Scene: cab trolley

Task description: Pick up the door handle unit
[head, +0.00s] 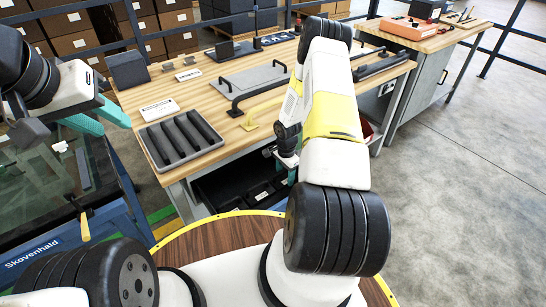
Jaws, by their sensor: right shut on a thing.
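My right arm reaches over the bench front and down, and its link blocks much of the view. Only a little of my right gripper (291,176) shows, low at the bench's front edge beside a black bin (232,186). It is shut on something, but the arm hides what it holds. I cannot make out for sure which thing is the door handle unit. My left gripper (104,119) is at the left, above the cab frame, apparently open and empty.
The wooden bench (215,85) carries a grey slotted tray (180,138), a flat grey panel (250,80) and a white label card (159,110). A blue-framed glass cab part (45,190) stands at the left. Open floor (460,180) lies at the right.

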